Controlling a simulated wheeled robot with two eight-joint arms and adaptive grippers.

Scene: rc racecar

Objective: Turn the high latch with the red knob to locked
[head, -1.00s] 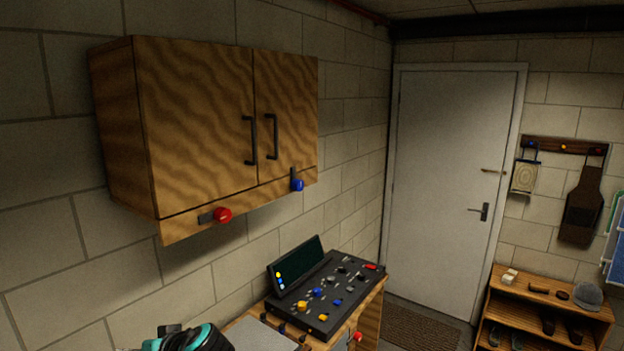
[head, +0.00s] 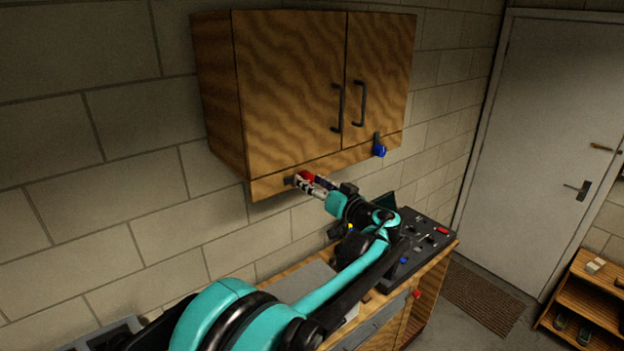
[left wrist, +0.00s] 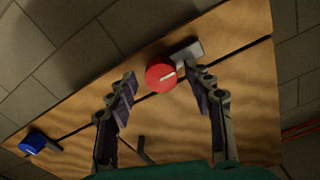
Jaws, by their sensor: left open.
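The red knob (head: 307,176) of the high latch is on the lower rail of the wooden wall cabinet (head: 290,90), near its left end. It also shows in the left wrist view (left wrist: 160,77), with a pale line on its face and a grey latch bar (left wrist: 186,54) beside it. The bar lies along the rail, pointing away from the blue knob. My left gripper (head: 314,184) is at the red knob. In the left wrist view its open fingers (left wrist: 163,84) stand on either side of the knob, apart from it. My right gripper is not in view.
A second latch with a blue knob (head: 380,150) is further right on the same rail, its bar upright. Two dark door handles (head: 338,108) hang above. Below is a workbench with a control panel (head: 428,238). A white door (head: 535,130) stands at the right.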

